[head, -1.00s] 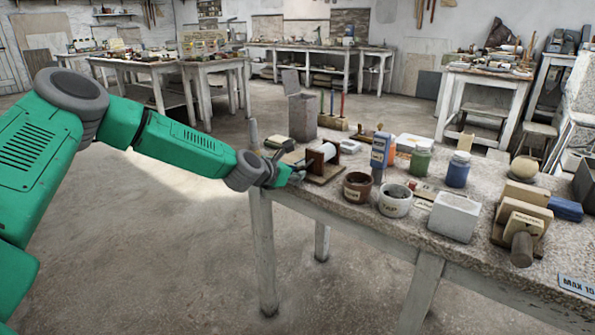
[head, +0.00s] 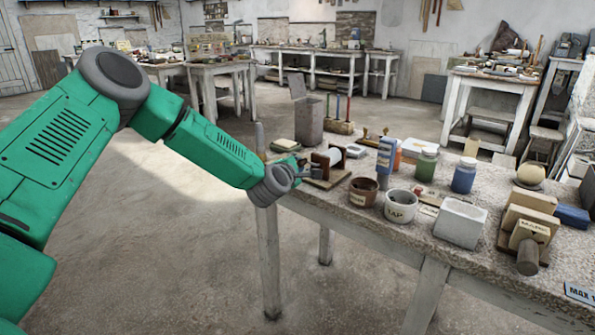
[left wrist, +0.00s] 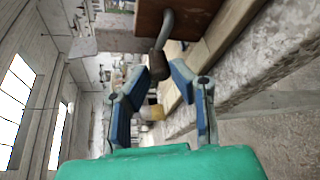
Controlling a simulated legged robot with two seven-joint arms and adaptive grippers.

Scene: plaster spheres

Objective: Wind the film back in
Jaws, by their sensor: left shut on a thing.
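The film winder (head: 325,184) stands near the left end of the table, a wooden base with upright end boards and a pale roll between them, partly hidden by my gripper. In the left wrist view, its brown end board (left wrist: 185,18) is at the top, with a bent grey crank (left wrist: 166,32) ending in a dark knob (left wrist: 159,66). My left gripper (head: 300,165) is at the winder's left side; in the wrist view its blue fingers (left wrist: 157,74) are closed around the knob. The film's free end cannot be made out. My right gripper is not in view.
A grey box (head: 309,120) stands behind the winder. A brown pot (head: 363,191), a white pot (head: 400,207) and a blue upright device (head: 385,158) stand to its right. A white block (head: 460,222) and jars are farther right. The table's front edge is close below my gripper.

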